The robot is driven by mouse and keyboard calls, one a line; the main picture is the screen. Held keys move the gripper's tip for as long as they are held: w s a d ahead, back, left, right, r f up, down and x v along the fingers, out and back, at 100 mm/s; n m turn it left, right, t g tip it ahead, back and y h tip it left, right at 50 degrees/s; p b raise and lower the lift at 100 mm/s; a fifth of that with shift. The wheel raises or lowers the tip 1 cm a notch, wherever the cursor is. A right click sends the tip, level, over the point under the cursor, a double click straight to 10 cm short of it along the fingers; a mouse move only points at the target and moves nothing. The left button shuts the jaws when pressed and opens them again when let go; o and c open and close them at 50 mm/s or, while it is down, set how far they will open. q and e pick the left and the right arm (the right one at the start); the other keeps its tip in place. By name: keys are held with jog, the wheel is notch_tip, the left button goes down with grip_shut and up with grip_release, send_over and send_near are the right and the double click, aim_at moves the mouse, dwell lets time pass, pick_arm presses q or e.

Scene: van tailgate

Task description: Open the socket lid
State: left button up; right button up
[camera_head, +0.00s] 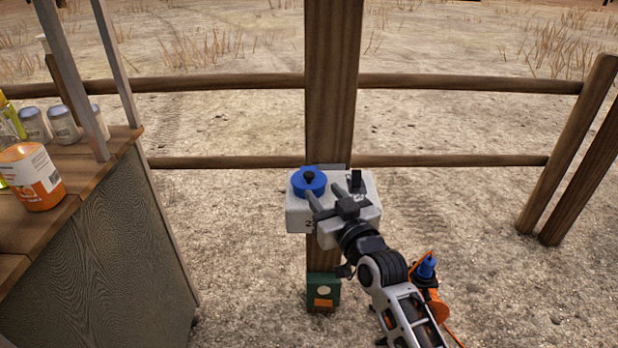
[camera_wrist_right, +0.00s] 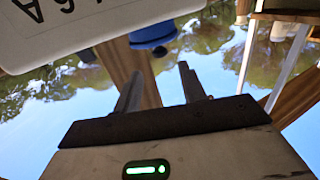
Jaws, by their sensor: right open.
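The light grey socket box (camera_head: 298,219) is fixed to the wooden post. The round blue lid (camera_head: 309,186), with a dark knob at its middle, sits at the box's upper left and looks shut. My right gripper (camera_head: 322,191) is open and empty in front of the box, its fingertips close to the lid's lower right edge. I cannot tell whether they touch it. In the right wrist view the blue lid (camera_wrist_right: 153,35) shows beyond the open fingers (camera_wrist_right: 160,72), and the box (camera_wrist_right: 60,32) fills the upper left. My left gripper is not in view.
The post (camera_head: 333,80) and fence rails (camera_head: 220,162) stand behind the box. A green box (camera_head: 323,291) is lower on the post. A blue plug (camera_head: 427,267) with orange parts shows beside my right forearm. A wooden counter (camera_head: 90,190) with jars stands left. Bare ground lies right.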

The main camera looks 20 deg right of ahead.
aim_at(312, 178)
jog(key=w, duration=0.5)
jog(key=w+a+b, duration=0.1)
jog(key=w, duration=0.1)
jog(key=shift+w, duration=0.7)
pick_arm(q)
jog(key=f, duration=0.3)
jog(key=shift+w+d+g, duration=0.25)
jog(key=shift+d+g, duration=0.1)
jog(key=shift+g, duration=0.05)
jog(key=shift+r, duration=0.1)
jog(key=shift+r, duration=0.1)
pick_arm(e)
grip_shut()
